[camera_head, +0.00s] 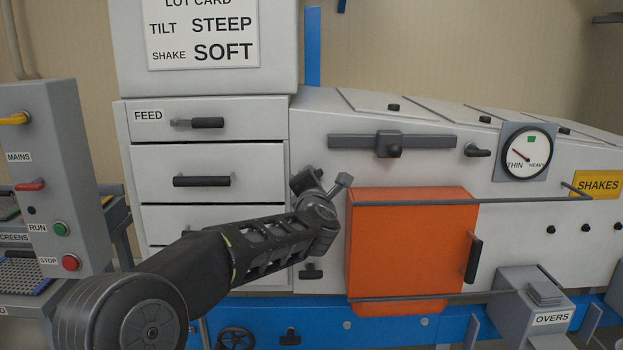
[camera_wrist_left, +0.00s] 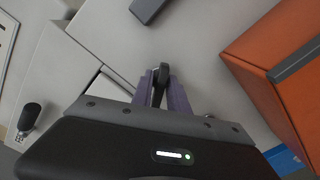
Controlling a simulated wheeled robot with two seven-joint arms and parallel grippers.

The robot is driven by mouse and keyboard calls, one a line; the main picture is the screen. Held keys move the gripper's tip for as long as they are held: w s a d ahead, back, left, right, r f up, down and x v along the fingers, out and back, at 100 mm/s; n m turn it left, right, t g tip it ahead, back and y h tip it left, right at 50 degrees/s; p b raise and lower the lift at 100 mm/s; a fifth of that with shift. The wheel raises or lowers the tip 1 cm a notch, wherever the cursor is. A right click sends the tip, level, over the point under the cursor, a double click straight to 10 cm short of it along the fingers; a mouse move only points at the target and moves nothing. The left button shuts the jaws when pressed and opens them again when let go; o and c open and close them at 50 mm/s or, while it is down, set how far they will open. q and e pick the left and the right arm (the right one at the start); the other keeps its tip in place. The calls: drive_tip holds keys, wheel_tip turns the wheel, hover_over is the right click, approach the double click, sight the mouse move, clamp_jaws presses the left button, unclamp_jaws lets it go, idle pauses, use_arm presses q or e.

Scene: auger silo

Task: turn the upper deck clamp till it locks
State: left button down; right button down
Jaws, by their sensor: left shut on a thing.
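The upper deck clamp (camera_wrist_left: 160,86) is a small dark handle on the pale machine face. In the left wrist view it stands between the two purple fingers of my left gripper (camera_wrist_left: 161,92), which is shut on it. In the head view my left gripper (camera_head: 308,181) is at the machine face, just left of the orange door; my own wrist hides most of the clamp there, so its angle and whether it is locked cannot be told. A similar dark handle (camera_head: 312,271) shows lower on the same face. My right gripper is not in view.
The orange door (camera_head: 410,245) with a dark handle stands close right of my left gripper. A grey slide bar (camera_head: 390,144) lies above. Drawers (camera_head: 205,172) with black handles are at left. A control box (camera_head: 50,180) stands further left.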

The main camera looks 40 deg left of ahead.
use_arm(q)
drive_tip(key=m+p, duration=0.1)
drive_tip(key=m, duration=0.5)
drive_tip(key=shift+f, duration=0.1)
drive_tip(key=shift+m, duration=0.3)
drive_tip(key=c, duration=1.5)
unclamp_jaws()
drive_tip(key=shift+b+v, duration=0.6)
drive_tip(key=shift+v, duration=3.3)
drive_tip(key=shift+d+f, duration=0.1)
